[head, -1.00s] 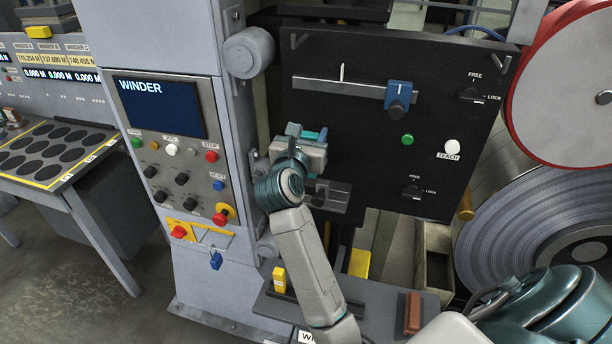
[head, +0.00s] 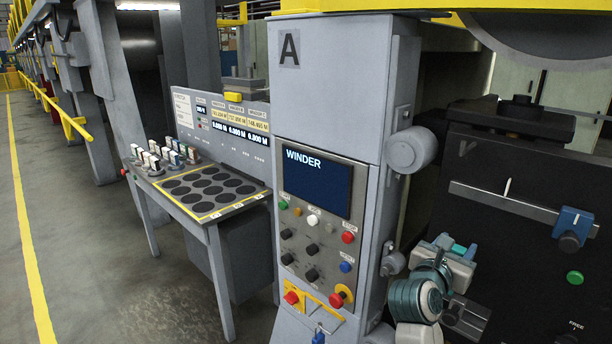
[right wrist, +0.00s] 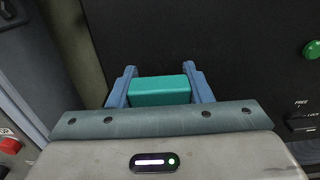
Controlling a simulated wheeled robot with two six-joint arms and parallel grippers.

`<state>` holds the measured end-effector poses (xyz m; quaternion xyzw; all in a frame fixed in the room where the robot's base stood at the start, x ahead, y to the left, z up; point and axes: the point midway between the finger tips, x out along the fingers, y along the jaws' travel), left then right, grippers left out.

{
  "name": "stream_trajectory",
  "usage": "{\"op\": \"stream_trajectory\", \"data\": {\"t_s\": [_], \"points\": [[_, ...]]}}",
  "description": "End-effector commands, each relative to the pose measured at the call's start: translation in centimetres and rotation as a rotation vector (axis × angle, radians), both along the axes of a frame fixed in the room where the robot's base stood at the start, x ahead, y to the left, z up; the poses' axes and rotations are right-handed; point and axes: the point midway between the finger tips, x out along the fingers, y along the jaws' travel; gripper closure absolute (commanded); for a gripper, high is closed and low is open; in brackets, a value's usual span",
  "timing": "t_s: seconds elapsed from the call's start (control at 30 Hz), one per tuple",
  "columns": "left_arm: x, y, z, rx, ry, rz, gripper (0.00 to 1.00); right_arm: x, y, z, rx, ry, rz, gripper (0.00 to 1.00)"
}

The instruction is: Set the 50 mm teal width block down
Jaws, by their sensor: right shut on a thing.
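The teal width block (right wrist: 158,90) sits between the two blue fingers of my right gripper (right wrist: 160,84) in the right wrist view. The fingers are shut on its two sides. In the head view my right gripper (head: 456,246) is at the lower right, in front of the dark machine panel. A small bit of the teal block (head: 459,249) shows at its top. The block is held in the air, and I see no surface under it. My left gripper is not in view.
The grey column with the WINDER control panel (head: 318,190) stands left of my right arm. A table (head: 228,212) with dark round spots and several small blocks is further left. The dark panel (head: 530,185) carries a slider, a blue clamp (head: 573,222) and a green button (head: 575,278). Open floor lies left.

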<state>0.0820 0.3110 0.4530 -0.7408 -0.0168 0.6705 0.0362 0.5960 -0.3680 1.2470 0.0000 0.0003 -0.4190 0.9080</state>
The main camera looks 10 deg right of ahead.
Motion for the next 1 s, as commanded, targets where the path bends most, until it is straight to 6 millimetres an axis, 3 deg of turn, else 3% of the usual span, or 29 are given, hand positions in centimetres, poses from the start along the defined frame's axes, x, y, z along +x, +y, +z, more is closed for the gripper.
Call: {"op": "stream_trajectory", "data": {"t_s": [0.03,0.2,0.4,1.0], "points": [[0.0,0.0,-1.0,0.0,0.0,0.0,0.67,0.0,0.0,-1.2,-0.001,0.001,0.0,0.82],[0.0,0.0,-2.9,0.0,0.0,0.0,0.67,0.0,0.0,-3.5,-0.001,0.0,0.0,0.82],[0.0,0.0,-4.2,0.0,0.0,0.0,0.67,0.0,0.0,-5.1,-0.002,-0.001,0.001,0.82],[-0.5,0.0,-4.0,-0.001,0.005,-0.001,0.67,-0.1,-0.1,-4.5,0.0,-0.003,-0.007,0.82]]}}
